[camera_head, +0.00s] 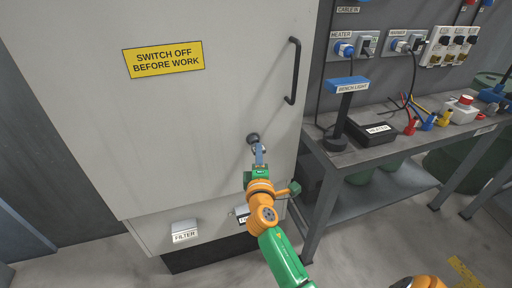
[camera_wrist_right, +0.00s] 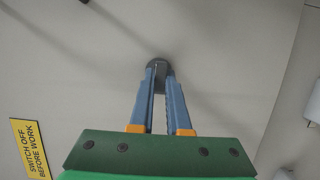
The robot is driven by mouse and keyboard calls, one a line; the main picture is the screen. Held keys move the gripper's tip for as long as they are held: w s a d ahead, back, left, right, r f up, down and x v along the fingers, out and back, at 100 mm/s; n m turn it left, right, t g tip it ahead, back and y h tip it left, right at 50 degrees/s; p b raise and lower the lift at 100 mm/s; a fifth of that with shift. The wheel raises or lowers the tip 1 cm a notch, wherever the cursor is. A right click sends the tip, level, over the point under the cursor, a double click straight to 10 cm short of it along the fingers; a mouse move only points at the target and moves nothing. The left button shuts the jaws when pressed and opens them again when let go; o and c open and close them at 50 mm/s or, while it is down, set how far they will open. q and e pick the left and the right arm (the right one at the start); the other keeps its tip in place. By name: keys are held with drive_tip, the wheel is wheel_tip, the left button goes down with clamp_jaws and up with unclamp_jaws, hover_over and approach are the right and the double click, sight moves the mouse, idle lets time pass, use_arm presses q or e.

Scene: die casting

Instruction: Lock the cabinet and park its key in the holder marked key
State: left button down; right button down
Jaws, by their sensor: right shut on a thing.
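The light grey cabinet (camera_head: 190,120) stands on the left with its door closed and a dark handle (camera_head: 293,70). My right gripper (camera_head: 258,148) is at the dark round lock (camera_head: 253,138) on the door, fingertips touching or nearly touching it. In the right wrist view, the blue fingers (camera_wrist_right: 160,75) are shut on a small dark piece at the lock (camera_wrist_right: 160,66), which looks like the key; the fingers hide most of it. A holder (camera_head: 241,213) low on the cabinet is partly hidden by my gripper, and its label is unreadable. My left gripper is not in view.
A holder marked FILTER (camera_head: 184,230) is low on the cabinet. A yellow sign (camera_head: 163,59) is on the door. To the right stands a workbench (camera_head: 375,150) with a bench light (camera_head: 347,105), a black box (camera_head: 371,132) and cables. Sockets line the wall above.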

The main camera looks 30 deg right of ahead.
drive_tip(key=shift+w+d, duration=0.1)
drive_tip(key=shift+w, duration=0.2)
drive_tip(key=shift+w+r, duration=0.1)
drive_tip(key=shift+r, duration=0.05)
idle(0.3)
drive_tip(key=c, duration=0.8)
unclamp_jaws()
drive_tip(key=shift+w, duration=0.1)
drive_tip(key=s+d+v, duration=0.1)
drive_tip(key=v, duration=0.8)
drive_tip(key=shift+d+p, duration=0.35)
drive_tip(key=shift+p, duration=0.1)
drive_tip(key=shift+w+f, duration=0.1)
drive_tip(key=shift+f, duration=0.15)
